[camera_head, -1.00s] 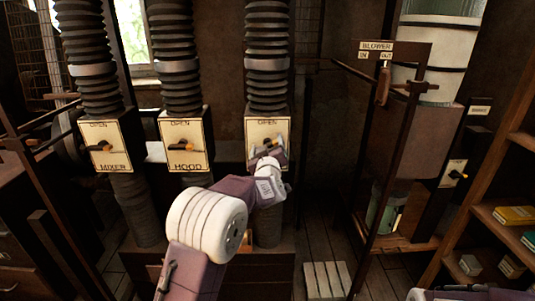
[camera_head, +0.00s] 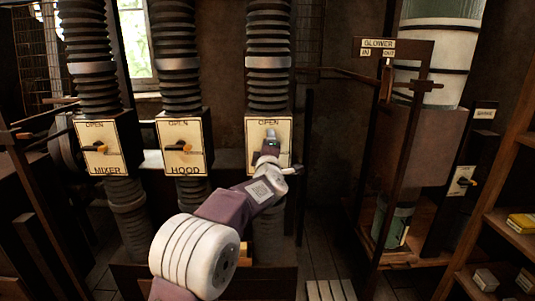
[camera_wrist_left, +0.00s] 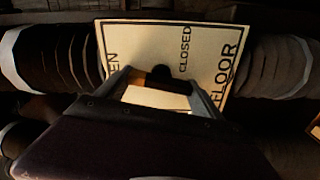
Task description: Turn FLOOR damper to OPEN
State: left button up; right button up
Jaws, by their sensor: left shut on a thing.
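The FLOOR damper plate (camera_head: 284,153) is the rightmost of three cream plates under the ribbed ducts. OPEN shows at its top; my left gripper (camera_head: 271,135) covers much of the rest. In the left wrist view the plate (camera_wrist_left: 215,45) appears turned sideways, with CLOSED and FLOOR readable and part of OPEN at left. An orange-brown lever handle (camera_wrist_left: 150,80) with a dark end lies between the two fingers of my left gripper (camera_wrist_left: 155,88), which is shut on it. The handle is hidden in the head view. My right gripper is not in view.
The HOOD plate (camera_head: 183,146) and MIXER plate (camera_head: 100,147), each with an orange-tipped lever, are to the left. The blower stand (camera_head: 402,110) and a shelf (camera_head: 512,235) are at right. Open floor lies between the duct cabinet and the blower.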

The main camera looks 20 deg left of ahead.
pick_arm(q)
jog(key=shift+f+n+b, duration=0.15)
jog(key=shift+n+b, duration=0.35)
jog(key=shift+n, duration=0.5)
jog(key=o, duration=1.4)
jog(key=shift+c, duration=0.2)
jog(key=shift+s+d, duration=0.15)
jog(key=shift+s, duration=0.25)
jog(key=b+v, duration=0.1)
jog(key=v, duration=0.7)
jog(key=shift+b, duration=0.4)
jog(key=shift+s, duration=0.1)
